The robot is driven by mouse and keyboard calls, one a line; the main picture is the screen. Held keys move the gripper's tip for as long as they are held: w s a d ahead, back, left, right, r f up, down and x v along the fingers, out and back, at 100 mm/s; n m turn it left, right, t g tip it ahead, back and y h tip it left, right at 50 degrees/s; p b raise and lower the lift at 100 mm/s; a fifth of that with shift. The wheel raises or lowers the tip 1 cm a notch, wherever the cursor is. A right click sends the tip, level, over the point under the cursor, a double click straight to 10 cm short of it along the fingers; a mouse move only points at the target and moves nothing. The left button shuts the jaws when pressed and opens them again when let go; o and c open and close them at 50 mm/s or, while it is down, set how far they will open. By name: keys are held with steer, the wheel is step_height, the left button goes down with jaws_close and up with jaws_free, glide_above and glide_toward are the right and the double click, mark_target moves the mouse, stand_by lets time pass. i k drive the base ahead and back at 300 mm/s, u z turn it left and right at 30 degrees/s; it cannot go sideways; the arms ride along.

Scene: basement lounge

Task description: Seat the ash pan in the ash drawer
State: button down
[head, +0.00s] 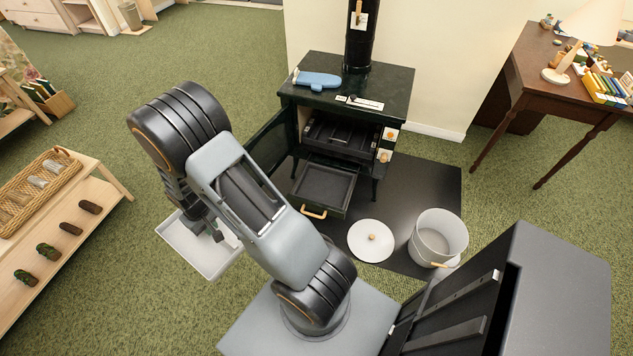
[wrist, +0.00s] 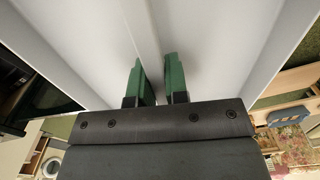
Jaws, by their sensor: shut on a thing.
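The ash pan (head: 188,246) is a shallow light-grey tray, held in the air left of the stove. My gripper (head: 221,234) is shut on one wall of the pan. In the wrist view, the green-padded fingers of my gripper (wrist: 155,72) straddle that wall, and the pale pan (wrist: 88,38) fills much of the picture. The ash drawer (head: 324,187) is pulled out below the firebox, dark and seemingly empty, with a wooden handle (head: 314,212). The pan is to the left of the drawer and apart from it. My arm hides part of the pan's right side.
The dark stove (head: 392,86) has its door (head: 268,139) swung open to the left. A white lid (head: 371,240) and a grey bucket (head: 437,240) are on or by the black hearth mat (head: 425,190). A wooden shelf (head: 98,192) stands at left. Green carpet lies between.

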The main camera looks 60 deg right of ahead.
mark_target(324, 189)
steer(key=z, duration=0.55)
steer(key=i, duration=0.85)
steer(key=z, duration=1.25)
steer(key=i, duration=0.4)
steer(key=z, duration=0.3)
